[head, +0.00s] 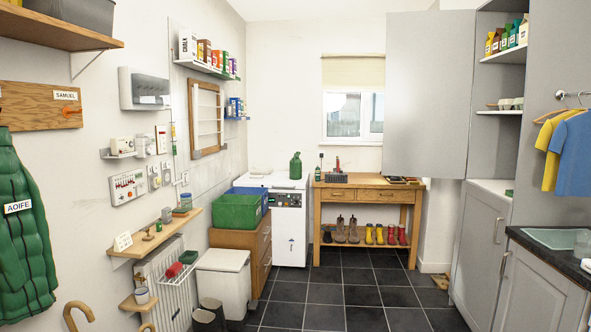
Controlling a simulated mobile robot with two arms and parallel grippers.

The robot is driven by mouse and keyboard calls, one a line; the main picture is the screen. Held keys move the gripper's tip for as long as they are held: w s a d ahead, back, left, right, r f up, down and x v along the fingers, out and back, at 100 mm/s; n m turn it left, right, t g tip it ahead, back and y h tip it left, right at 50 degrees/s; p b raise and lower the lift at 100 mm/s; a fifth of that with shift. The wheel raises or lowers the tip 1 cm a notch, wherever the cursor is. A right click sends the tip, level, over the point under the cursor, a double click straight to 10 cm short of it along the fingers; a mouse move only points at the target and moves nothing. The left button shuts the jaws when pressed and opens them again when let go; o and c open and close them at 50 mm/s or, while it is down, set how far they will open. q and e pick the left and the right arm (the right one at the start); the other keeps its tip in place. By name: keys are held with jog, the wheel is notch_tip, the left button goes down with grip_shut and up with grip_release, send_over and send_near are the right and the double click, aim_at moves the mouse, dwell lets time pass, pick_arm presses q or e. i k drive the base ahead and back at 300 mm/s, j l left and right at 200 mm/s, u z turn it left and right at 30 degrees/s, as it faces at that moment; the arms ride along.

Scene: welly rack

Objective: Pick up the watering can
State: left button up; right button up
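A small dark green object (295,166), which looks like the watering can, stands upright at the far end of the room. It is on top of a white appliance (291,222), near its back right. It is too small here to make out its handle or spout clearly. Neither of my grippers is in view.
A green crate (237,212) sits on a wooden drawer unit (262,238) left of the appliance. A wooden bench (366,187) with boots below stands right of it. A white bin (222,281) is at the left. The dark tiled floor (345,293) is clear in the middle.

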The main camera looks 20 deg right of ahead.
aim_at(296, 164)
jog(key=i+l+z, duration=0.3)
jog(key=l, duration=0.25)
jog(key=i+l+z, duration=0.45)
jog(key=i+l, duration=0.15)
jog(key=i, duration=0.15)
jog(key=i+l+z, duration=0.1)
jog(key=i+l, duration=0.15)
jog(key=i, duration=0.15)
jog(key=i+l+z, duration=0.15)
jog(key=i, duration=0.3)
jog(key=i+j+u, duration=0.35)
jog(key=i, duration=0.75)
jog(key=i+l+u, duration=0.3)
jog(key=i, duration=0.8)
jog(key=i+l, duration=0.1)
jog(key=i, duration=2.1)
jog(key=i+l+z, duration=0.2)
jog(key=i, duration=0.6)
jog(key=i+l+z, duration=0.15)
jog(key=i, duration=0.65)
jog(key=l+u, duration=0.15)
jog(key=u, duration=0.15)
jog(key=k+l+u, duration=0.1)
jog(key=l+u, duration=0.2)
jog(key=j+z, duration=0.2)
jog(key=i+j+z, duration=0.15)
jog(key=j, duration=0.3)
